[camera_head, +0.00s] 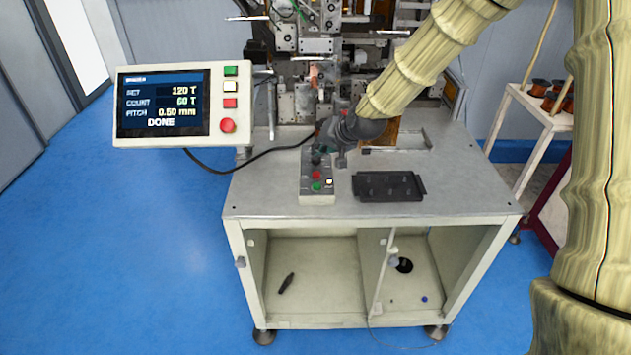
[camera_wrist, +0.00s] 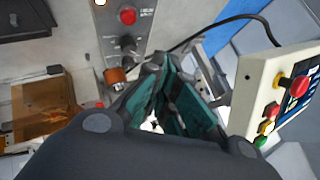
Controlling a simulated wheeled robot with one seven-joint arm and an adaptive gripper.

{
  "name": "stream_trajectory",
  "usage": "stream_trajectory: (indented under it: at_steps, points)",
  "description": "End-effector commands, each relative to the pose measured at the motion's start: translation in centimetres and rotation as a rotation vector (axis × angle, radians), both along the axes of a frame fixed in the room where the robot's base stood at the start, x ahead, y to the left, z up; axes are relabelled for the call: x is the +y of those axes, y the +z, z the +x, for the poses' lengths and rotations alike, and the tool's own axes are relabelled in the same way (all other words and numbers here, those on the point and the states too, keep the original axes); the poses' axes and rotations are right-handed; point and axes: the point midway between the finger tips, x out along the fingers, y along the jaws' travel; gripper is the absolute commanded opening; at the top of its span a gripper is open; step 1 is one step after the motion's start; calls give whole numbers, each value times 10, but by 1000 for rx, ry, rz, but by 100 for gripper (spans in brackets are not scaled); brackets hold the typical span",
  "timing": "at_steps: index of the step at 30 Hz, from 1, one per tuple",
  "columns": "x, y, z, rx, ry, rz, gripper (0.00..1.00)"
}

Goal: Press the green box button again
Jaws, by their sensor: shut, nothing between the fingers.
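The grey button box (camera_head: 307,190) sits on the front left of the machine table. Its green button (camera_head: 317,187) is near the front end, with a red button (camera_head: 316,175) behind it and a white one (camera_head: 329,182) to the right. My gripper (camera_head: 328,137) is shut and empty behind the box, apart from the green button. In the wrist view, the teal-padded fingers (camera_wrist: 172,98) are below the box (camera_wrist: 149,28), whose red button (camera_wrist: 128,16) and dark knobs show. The green button is outside that view.
A display panel (camera_head: 183,141) at the left reads SET 120 T, COUNT 60 T, DONE, and has its own buttons. A black tray (camera_head: 390,187) lies right of the box. The winder (camera_head: 300,45) stands close behind. The table's front strip is clear.

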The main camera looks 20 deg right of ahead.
Motion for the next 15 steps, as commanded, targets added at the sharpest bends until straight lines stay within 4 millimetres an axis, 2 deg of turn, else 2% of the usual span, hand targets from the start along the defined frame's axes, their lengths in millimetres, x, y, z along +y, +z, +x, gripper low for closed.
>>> stream_trajectory:
  at_steps: [15]
  points:
    - [0,-6,0,0,1,-1,0]
